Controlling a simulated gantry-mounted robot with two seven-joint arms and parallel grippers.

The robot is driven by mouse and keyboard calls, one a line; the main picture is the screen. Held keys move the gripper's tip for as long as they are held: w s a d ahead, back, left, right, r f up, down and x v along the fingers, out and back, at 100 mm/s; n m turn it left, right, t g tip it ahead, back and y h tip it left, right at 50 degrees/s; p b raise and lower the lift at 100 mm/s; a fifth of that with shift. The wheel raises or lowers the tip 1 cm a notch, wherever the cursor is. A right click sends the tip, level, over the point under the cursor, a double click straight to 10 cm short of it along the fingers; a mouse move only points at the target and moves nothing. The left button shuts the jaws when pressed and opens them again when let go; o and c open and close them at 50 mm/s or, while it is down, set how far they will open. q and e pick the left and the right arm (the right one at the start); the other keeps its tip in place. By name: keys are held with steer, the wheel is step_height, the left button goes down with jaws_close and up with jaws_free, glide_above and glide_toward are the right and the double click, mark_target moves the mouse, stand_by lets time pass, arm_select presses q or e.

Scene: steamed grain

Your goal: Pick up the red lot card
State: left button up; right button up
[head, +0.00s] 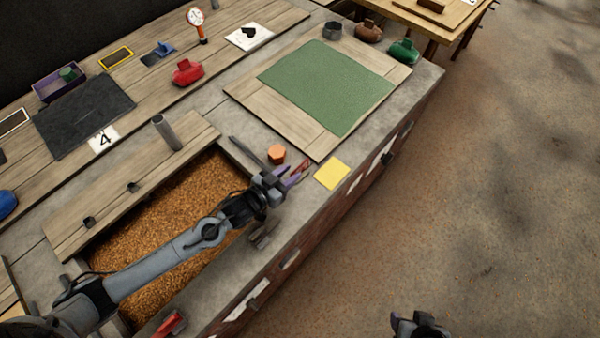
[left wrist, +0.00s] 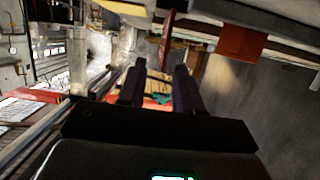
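A small red piece (head: 301,165), which looks like the red lot card, shows at the purple fingertips of my left gripper (head: 288,175), near the counter's front edge. In the left wrist view a thin red plate (left wrist: 167,40), seen nearly edge-on, stands just beyond the tips of my left gripper (left wrist: 158,75), closer to the right finger. The two fingers are apart with a gap between them, and I see no grip on the plate. My right gripper (head: 420,326) is partly in view at the bottom edge of the head view, away from the counter; its finger opening is unclear.
A yellow card (head: 332,173) and an orange hexagonal block (head: 277,154) lie close to my left gripper. A grain-filled trough (head: 170,230) lies under my left arm. A green mat (head: 328,82) lies on a board behind. Another red object (head: 170,324) sits at the bottom.

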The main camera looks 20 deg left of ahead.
mark_target(300, 165)
arm_select(q)
steer(key=shift+w+d+f+b, duration=0.2)
steer(key=shift+w+b, duration=0.15)
steer(key=shift+w, duration=0.15)
steer(key=x, duration=0.2)
steer(key=b+x, duration=0.1)
steer(key=x, duration=0.1)
steer(key=shift+w+r, duration=0.15)
steer(key=shift+r, duration=0.05)
steer(key=shift+c, duration=0.5)
jaws_close()
